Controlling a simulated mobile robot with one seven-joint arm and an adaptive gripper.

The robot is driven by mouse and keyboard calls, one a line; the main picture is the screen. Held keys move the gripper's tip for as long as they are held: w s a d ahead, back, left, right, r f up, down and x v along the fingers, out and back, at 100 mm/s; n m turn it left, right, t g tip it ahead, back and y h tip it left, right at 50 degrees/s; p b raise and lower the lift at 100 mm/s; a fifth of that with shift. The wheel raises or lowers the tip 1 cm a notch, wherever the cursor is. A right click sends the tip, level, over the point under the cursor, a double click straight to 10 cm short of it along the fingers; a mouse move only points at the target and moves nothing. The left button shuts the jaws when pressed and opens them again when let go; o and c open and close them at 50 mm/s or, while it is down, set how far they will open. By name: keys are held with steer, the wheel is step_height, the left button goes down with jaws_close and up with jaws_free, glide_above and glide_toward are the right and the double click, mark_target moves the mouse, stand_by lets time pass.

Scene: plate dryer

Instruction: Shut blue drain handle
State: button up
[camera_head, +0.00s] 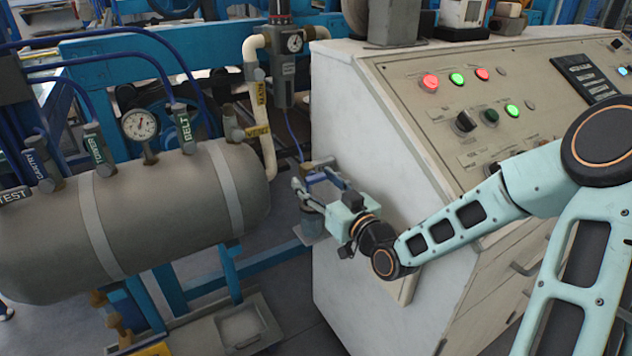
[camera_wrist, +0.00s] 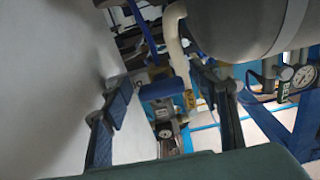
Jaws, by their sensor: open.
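The blue drain handle (camera_wrist: 162,89) shows in the wrist view as a small blue bar between my gripper's two fingers. In the head view a blue piece (camera_head: 317,175), seemingly the same handle, shows at the gripper, partly hidden by the fingers. My gripper (camera_head: 302,176) is open beside the left face of the white console. In the wrist view the gripper (camera_wrist: 163,80) has one finger on each side of the handle. I cannot tell whether either finger touches it.
The white console (camera_head: 345,120) stands close on the gripper's right. A grey tank (camera_head: 150,215) with a gauge lies to the left. A filter regulator (camera_head: 283,75) hangs above on a pipe. Blue frame beams (camera_head: 275,255) run low below the gripper.

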steer(key=shift+d, duration=0.1)
steer(key=v, duration=0.7)
steer(key=shift+s, duration=0.2)
steer(key=shift+r, duration=0.1)
